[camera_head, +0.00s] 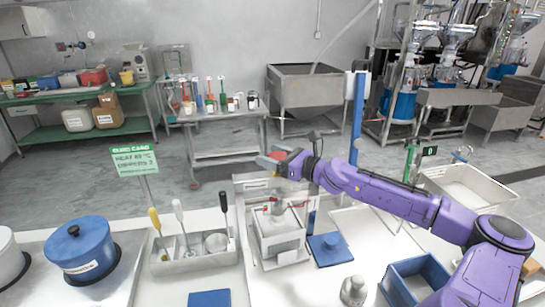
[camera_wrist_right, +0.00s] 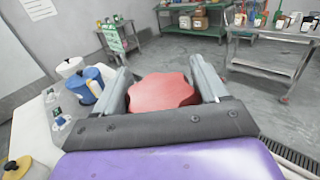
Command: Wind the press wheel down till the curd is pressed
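The curd press (camera_head: 279,236), a pale box-like body with a post, stands on the counter at the middle of the head view. Its red lobed press wheel (camera_head: 277,155) is at the top, partly hidden by my right gripper (camera_head: 279,160). In the right wrist view the wheel (camera_wrist_right: 163,92) lies between the two grey fingers of my right gripper (camera_wrist_right: 163,68). The curd inside the press cannot be made out. My left gripper is not in view.
A blue lidded pot (camera_head: 80,246) and a tool caddy (camera_head: 196,258) stand left of the press. A blue square block (camera_head: 330,246) lies right beside it. A blue bin (camera_head: 415,282) and a white basin (camera_head: 468,188) are farther right, near my arm.

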